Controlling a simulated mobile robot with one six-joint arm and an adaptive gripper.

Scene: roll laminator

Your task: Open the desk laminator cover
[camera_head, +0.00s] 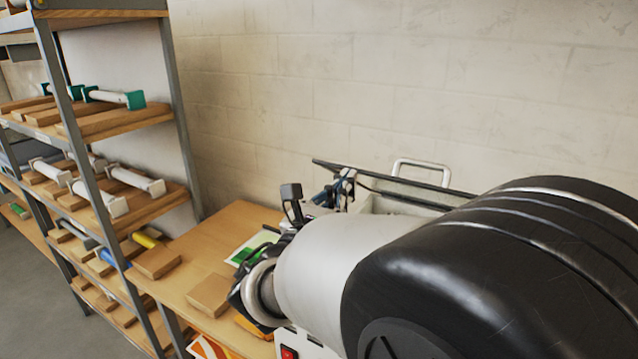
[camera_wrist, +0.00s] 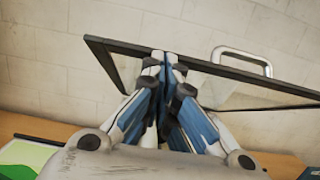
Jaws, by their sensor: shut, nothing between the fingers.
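The laminator's cover (camera_head: 395,182) is a clear panel with a dark frame. It stands tilted up in front of the wall, and its frame (camera_wrist: 225,72) crosses the wrist view. A silver bar handle (camera_head: 421,165) shows behind the frame; it is also in the wrist view (camera_wrist: 243,57). My gripper (camera_head: 347,174) is shut and empty. In the wrist view its blue-padded fingertips (camera_wrist: 165,57) meet at the frame's edge; I cannot tell whether they touch it. The laminator's pale body, with a red switch (camera_head: 288,352), is mostly hidden behind my arm.
A wooden table (camera_head: 215,240) bears a wooden block (camera_head: 209,295) and a green-and-white sheet (camera_head: 250,248). A metal rack with wooden shelves (camera_head: 125,120) holding rollers stands at the left. A pale block wall (camera_head: 300,80) closes off the back. Free air lies above the cover.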

